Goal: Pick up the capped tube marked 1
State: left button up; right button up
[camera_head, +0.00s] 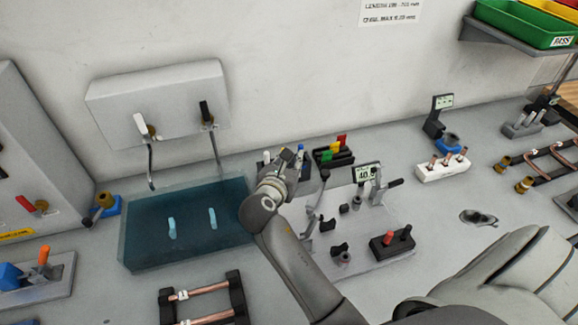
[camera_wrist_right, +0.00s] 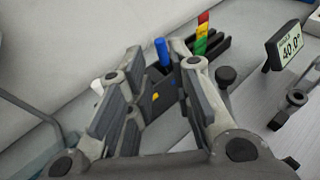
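Two copper tubes, an upper one (camera_head: 208,288) and a lower one (camera_head: 212,317), lie across a black rack (camera_head: 237,296) at the bottom left of the head view. Each bears a small white tag; the marks are too small to read surely, and I cannot tell whether the ends are capped. My right gripper (camera_head: 285,162) is far above and right of this rack, at a black holder (camera_wrist_right: 158,95) with a blue-topped item (camera_wrist_right: 162,52). In the wrist view its fingers (camera_wrist_right: 150,95) are spread, with the holder beyond them and no tube held. My left gripper is out of view.
A blue-tinted water tank (camera_head: 150,235) stands left of the gripper below two taps. A grey fixture plate (camera_head: 375,255) with a 40 display (camera_head: 366,174) is to the right. A white block (camera_head: 443,170) holds short copper pieces. More copper tubing (camera_head: 550,152) lies at the far right.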

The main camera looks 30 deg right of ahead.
aim_at(164, 300)
jog(key=k+j, duration=1.05)
jog(key=k, duration=0.25)
